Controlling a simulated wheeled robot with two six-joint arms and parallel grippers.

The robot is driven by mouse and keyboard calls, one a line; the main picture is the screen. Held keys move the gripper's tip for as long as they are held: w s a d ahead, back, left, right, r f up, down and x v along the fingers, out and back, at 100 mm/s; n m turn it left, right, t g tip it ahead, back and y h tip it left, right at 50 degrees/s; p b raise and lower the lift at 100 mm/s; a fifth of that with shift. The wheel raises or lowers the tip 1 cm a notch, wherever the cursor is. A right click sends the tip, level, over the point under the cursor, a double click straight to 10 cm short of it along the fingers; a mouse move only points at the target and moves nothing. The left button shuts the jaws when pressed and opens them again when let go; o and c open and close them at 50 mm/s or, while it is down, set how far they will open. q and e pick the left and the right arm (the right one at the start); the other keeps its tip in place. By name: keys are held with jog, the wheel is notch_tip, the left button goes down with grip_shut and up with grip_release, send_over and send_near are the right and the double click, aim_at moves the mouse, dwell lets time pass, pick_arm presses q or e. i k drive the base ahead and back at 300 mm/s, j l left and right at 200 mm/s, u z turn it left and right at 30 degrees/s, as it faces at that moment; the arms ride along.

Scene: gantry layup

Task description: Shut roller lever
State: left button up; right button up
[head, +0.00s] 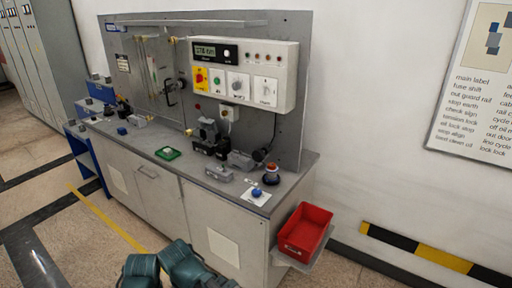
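The roller lever is too small to name with certainty. A dark handle-like part (172,88) stands out from the left half of the grey back panel (288,140), beside a framed clear plate. A grey and black mechanism (208,132) sits on the bench at the foot of the panel, right of the middle. I cannot tell whether either one is the lever or is open or shut. Neither of my grippers shows; only teal parts, seemingly of my arm, show at the bottom edge.
A control box (243,73) with display, knobs and buttons hangs on the panel. A red bin (305,232) stands off the bench's right end.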

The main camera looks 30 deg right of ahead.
aim_at(208, 125)
jog(key=z, duration=0.5)
jog(key=i+j+z, duration=0.1)
jog(key=i+j, duration=0.2)
jog(key=i, duration=0.25)
jog(key=i+j+z, duration=0.1)
jog(key=i+j, duration=0.2)
jog(key=i, duration=0.25)
jog(key=i+j+z, duration=0.1)
jog(key=i+j, duration=0.3)
jog(key=i, duration=0.15)
